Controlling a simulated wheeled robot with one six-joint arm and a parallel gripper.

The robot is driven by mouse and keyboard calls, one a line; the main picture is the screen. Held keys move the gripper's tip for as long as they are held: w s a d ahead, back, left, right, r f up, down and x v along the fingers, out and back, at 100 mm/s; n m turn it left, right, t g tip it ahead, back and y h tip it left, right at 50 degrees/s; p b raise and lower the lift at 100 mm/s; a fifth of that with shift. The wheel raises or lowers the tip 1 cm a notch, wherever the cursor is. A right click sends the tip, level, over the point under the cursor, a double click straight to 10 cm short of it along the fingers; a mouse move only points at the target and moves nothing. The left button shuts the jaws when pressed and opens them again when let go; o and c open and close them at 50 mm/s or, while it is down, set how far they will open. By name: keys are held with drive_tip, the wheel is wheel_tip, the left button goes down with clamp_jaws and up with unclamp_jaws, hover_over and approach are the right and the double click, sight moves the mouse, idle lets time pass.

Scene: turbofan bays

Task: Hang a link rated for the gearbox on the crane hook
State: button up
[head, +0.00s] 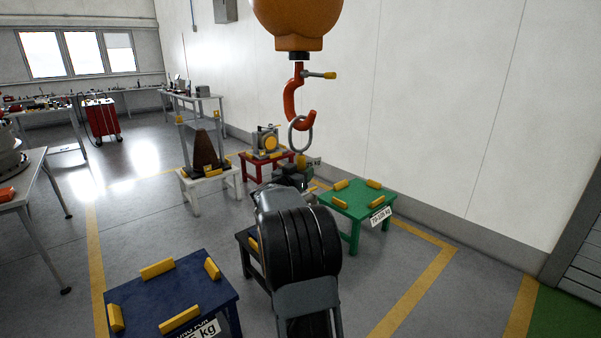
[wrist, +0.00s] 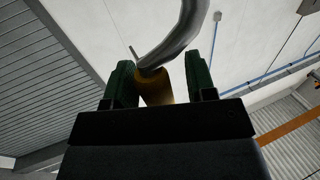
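The red crane hook (head: 291,104) hangs below the orange hook block (head: 297,18), with a yellow-tipped latch lever on its right. A grey ring link (head: 291,141) overlaps the hook's lower curve and appears to hang in it; exact contact is too small to tell. The link has a yellow grip at its bottom and a white tag (head: 315,162) ending in "25 kg", partly hidden. My gripper (head: 298,172) is just below the link. In the wrist view its green fingers (wrist: 162,82) stand apart around the yellow grip (wrist: 157,92), with a gap on the right.
A green stand (head: 354,203) and a blue stand (head: 185,290) are empty, with yellow blocks on top. A red stand (head: 254,158) holds a grey machine with a yellow disc (head: 266,141). A white stand (head: 189,184) holds a brown cone (head: 205,147). A dark stand is partly hidden behind my arm.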

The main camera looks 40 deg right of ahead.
drive_tip(key=shift+o, duration=0.6)
drive_tip(key=shift+r, duration=0.15)
drive_tip(key=shift+a, duration=0.1)
drive_tip(key=b+v, duration=0.1)
drive_tip(key=v, duration=1.2)
drive_tip(key=shift+a+b, duration=0.4)
drive_tip(key=shift+s, duration=0.1)
